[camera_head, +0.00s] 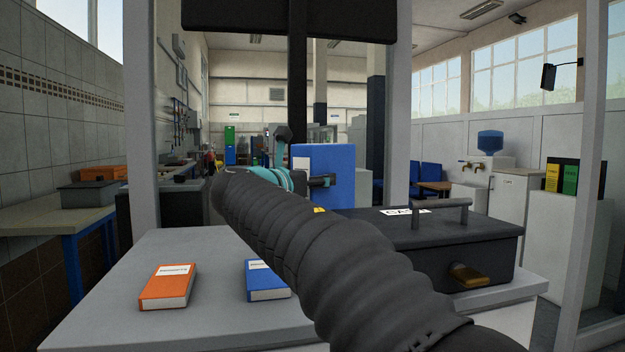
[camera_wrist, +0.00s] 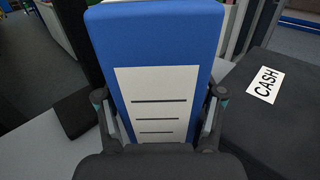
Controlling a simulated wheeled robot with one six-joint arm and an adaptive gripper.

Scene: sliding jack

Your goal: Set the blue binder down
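The blue binder (camera_head: 327,170) is upright in the head view, above the grey table (camera_head: 130,290). It fills the middle of the wrist view, its blue face and white lined label (camera_wrist: 158,105) toward the camera. My gripper (camera_wrist: 160,110) has a finger on each side of the binder, and both appear to press on its sides. In the head view my arm hides much of the gripper and the binder's lower edge. I cannot tell from this view how far the binder is above the table.
A black cash box (camera_head: 450,245) with a handle stands on the table's right. An orange book (camera_head: 167,287) and a smaller blue book (camera_head: 266,281) lie on the table's left and middle. The table's left end is clear. Pale posts (camera_head: 140,120) rise beside the table.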

